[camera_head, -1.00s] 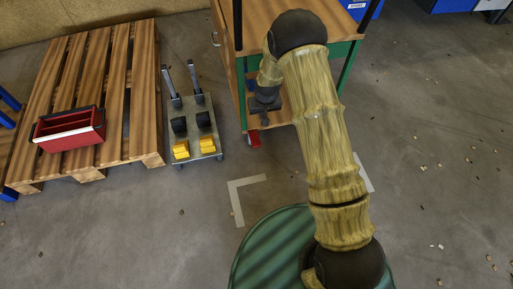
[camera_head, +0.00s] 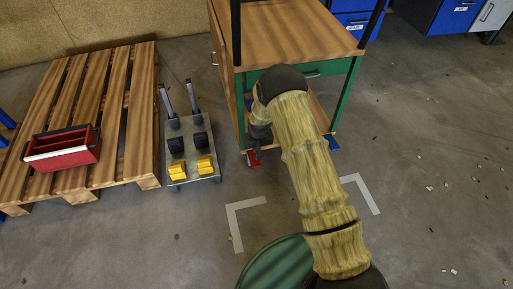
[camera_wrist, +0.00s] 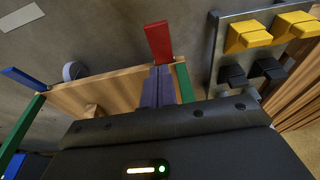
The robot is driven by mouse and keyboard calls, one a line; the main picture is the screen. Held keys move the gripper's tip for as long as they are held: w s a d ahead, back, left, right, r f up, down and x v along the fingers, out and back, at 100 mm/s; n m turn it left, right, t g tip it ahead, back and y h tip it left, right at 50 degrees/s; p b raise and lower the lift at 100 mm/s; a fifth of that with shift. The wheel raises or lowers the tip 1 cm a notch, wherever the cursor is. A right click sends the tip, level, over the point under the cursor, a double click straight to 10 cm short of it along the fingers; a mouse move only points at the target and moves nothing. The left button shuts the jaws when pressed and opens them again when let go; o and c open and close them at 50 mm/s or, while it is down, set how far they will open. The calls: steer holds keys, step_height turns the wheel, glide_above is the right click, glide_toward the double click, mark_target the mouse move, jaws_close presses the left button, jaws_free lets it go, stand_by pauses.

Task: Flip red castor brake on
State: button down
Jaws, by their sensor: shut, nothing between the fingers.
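The red castor brake (camera_head: 253,160) is a small red pedal at the foot of the cart's near left leg in the head view. In the wrist view the red brake (camera_wrist: 158,41) stands out just beyond my fingertips. My gripper (camera_wrist: 158,72) is shut and empty, its two fingers together, pointing at the base of the red brake. I cannot tell whether they touch. In the head view my gripper (camera_head: 257,154) is low beside the leg, partly hiding the brake. The cart (camera_head: 290,38) has a wooden top and a green frame.
A blue castor brake (camera_head: 332,142) is at the cart's right leg. A grey platform with yellow and black blocks (camera_head: 191,150) stands close on the left, beside a wooden pallet (camera_head: 118,135) carrying a red tray (camera_head: 62,158). The floor in front is clear, with white corner marks (camera_head: 234,222).

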mark_target(255, 162)
steer(key=b+x, duration=0.1)
steer(key=x, duration=0.2)
steer(key=b+x, duration=0.1)
steer(key=x, duration=0.2)
steer(key=b+x, duration=0.2)
steer(key=x, duration=0.1)
steer(key=shift+s+d, duration=0.25)
steer(key=shift+s, duration=0.2)
steer(key=shift+s+f, duration=0.1)
steer(key=shift+f, duration=0.3)
steer(key=shift+s+a, duration=0.1)
steer(key=shift+a, duration=0.05)
steer(key=shift+f, duration=0.1)
